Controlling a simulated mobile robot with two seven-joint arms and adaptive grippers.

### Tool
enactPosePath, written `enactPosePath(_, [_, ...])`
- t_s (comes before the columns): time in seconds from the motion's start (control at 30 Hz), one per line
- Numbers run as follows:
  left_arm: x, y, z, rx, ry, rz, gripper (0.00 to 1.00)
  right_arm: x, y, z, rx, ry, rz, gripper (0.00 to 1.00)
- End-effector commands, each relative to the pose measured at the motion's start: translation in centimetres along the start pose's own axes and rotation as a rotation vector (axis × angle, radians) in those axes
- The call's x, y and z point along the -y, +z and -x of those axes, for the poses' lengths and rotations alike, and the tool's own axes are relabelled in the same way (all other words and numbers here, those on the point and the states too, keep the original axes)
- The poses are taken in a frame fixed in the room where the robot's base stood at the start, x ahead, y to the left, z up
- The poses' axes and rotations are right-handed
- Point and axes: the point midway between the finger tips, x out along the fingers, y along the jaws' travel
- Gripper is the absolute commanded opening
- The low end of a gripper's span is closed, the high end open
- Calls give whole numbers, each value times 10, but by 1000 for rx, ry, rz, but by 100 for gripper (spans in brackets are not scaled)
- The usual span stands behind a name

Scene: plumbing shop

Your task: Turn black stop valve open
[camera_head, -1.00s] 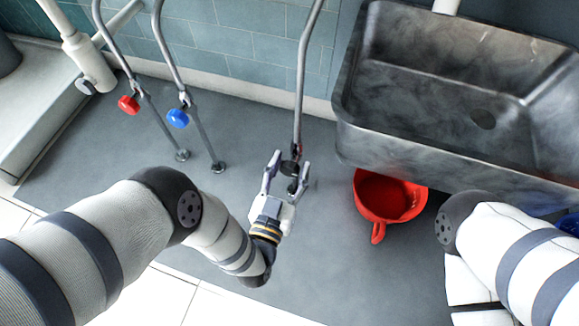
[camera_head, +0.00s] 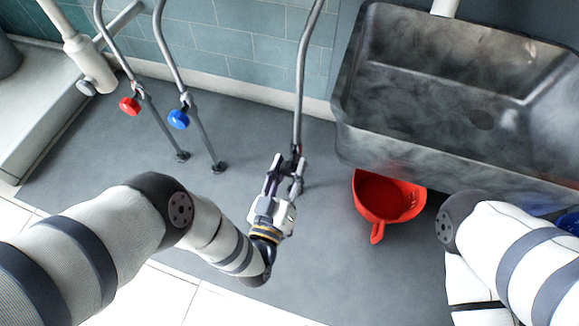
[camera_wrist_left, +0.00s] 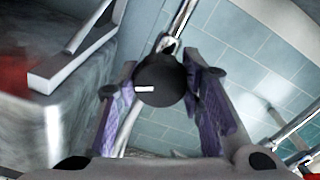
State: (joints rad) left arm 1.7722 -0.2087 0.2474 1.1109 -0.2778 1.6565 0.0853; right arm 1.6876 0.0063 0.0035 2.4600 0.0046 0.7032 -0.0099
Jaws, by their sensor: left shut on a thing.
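In the head view the fingers hide most of the handle. My right arm (camera_head: 500,245) shows at the right, but its gripper is out of view.
A red valve handle (camera_head: 129,105) and a blue valve handle (camera_head: 178,119) are on pipes to the left. A dark metal sink (camera_head: 420,130) stands at the right. A red bucket (camera_head: 376,218) is on the floor below it. The grey floor in front is clear.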

Motion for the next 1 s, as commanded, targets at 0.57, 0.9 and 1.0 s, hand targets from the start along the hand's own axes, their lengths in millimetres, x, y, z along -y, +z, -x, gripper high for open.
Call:
enactPosePath(0.57, [2,1,1,2,-4,545,7,0,-1,-1,1,0,0,0])
enactPosePath(0.9, [1,2,1,3,-4,818,7,0,-3,-3,3,0,1,0])
enactPosePath(1.0, [1,2,1,3,-4,879,7,1,-4,-3,3,0,1,0])
